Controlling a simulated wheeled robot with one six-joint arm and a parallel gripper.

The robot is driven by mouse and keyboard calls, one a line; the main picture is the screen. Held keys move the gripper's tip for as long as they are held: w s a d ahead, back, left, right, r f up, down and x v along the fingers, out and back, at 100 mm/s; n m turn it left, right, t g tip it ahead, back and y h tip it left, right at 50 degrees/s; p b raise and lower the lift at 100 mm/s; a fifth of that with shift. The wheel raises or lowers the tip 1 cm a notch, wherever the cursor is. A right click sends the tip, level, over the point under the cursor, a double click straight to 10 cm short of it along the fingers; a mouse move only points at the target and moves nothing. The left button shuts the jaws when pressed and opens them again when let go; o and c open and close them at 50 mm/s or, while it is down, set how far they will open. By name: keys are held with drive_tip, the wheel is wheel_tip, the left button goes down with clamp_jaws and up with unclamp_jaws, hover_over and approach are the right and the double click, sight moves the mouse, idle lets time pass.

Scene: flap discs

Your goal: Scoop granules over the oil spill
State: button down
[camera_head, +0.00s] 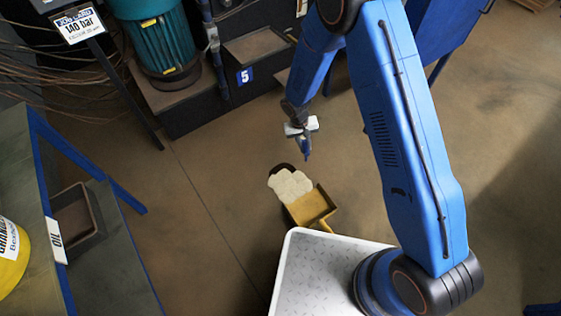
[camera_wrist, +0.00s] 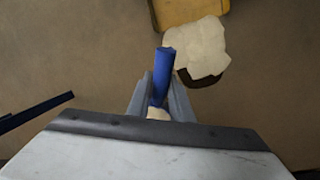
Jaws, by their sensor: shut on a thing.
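My gripper (camera_head: 305,147) hangs above the floor, short of the pale patch. It is shut on a blue handle (camera_wrist: 163,72), a short rod that stands up between the fingers (camera_wrist: 160,98) in the wrist view. A small pale bit shows at the lower end of the handle; I cannot tell what it is. Cream granules (camera_head: 290,186) lie in a flat patch over the oil spill (camera_wrist: 197,80). Only a dark rim of the oil shows. The granules also show in the wrist view (camera_wrist: 198,46). A yellow bucket labelled for granules (camera_head: 8,262) stands at the left edge.
A yellow dustpan-like tray (camera_head: 311,205) lies on the floor against the granules. A bench with an "OIL" label (camera_head: 57,241) and a dark tray (camera_head: 74,217) stand left. A green motor (camera_head: 158,42) stands behind. The floor between is open.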

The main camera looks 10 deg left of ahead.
drive_tip(key=s+a+f+n, duration=0.1)
drive_tip(key=s+a+f, duration=0.1)
drive_tip(key=s+a, duration=0.7)
wheel_tip(320, 180, down, 7)
drive_tip(key=w+d+m+g+y, duration=0.1)
drive_tip(key=d+g+y, duration=0.1)
drive_tip(key=g+y, duration=0.4)
drive_tip(key=shift+w+y, duration=0.3)
drive_tip(key=shift+y, duration=1.7)
wheel_tip(320, 180, up, 7)
drive_tip(key=s+a+n+t+h, duration=0.1)
drive_tip(key=t+h, duration=0.5)
drive_tip(key=h, duration=0.4)
drive_tip(key=shift+a, duration=0.4)
drive_tip(key=shift+s, duration=0.1)
drive_tip(key=shift+f, duration=0.1)
